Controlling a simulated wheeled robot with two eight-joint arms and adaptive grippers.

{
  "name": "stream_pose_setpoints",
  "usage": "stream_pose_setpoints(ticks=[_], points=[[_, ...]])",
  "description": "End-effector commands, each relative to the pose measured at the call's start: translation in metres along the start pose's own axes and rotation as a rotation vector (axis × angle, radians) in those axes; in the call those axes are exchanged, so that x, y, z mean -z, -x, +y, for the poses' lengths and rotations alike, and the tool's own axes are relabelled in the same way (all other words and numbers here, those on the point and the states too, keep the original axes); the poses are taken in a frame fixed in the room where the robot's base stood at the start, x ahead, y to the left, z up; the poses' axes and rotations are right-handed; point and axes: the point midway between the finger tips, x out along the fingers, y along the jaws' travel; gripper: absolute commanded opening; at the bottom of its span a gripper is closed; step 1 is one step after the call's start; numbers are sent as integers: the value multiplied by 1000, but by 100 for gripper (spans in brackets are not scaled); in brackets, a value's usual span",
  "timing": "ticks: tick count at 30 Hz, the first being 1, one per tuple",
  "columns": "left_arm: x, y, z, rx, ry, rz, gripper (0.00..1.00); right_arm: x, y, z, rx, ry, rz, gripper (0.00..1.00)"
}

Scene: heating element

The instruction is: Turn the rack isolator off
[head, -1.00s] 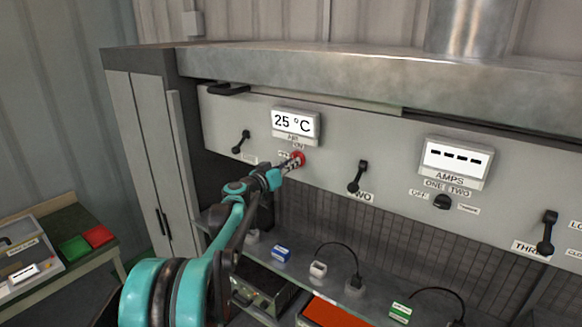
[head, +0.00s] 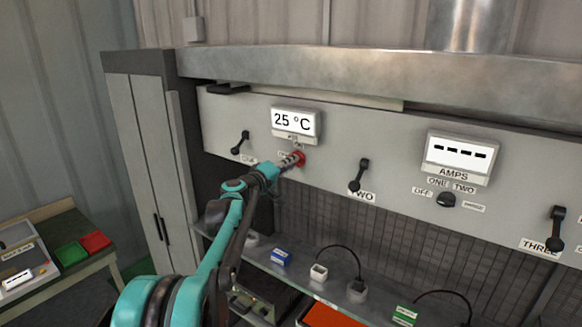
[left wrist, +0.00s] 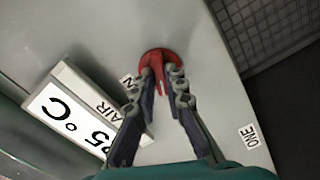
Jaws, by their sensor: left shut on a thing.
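The rack isolator looks to be the red rotary knob (head: 299,158) on the grey panel (head: 330,152), just below the display reading 25 °C (head: 296,122). In the left wrist view the red knob (left wrist: 160,62) has a raised grip in its middle. My left gripper (head: 292,160) reaches the knob from the lower left. In the left wrist view the fingers of my left gripper (left wrist: 160,88) are on both sides of the red grip and shut on it. The labels around the knob are partly hidden by the fingers. My right gripper is not in view.
Black levers stand on the panel, one at the left (head: 240,142), one in the middle (head: 358,175) and one at the right (head: 556,228). An AMPS display (head: 460,154) has a black selector (head: 446,200) below it. A shelf (head: 325,290) with small blocks runs under the panel.

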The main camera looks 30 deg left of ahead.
Motion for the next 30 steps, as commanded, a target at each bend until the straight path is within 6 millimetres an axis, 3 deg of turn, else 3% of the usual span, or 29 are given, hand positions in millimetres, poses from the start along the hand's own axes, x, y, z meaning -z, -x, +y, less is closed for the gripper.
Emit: stream_pose_setpoints(ticks=[15, 30], points=[[0, 0, -1, 1, 353, 2, 0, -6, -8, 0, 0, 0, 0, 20], [0, 0, -1, 1, 430, 1, 0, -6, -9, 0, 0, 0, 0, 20]])
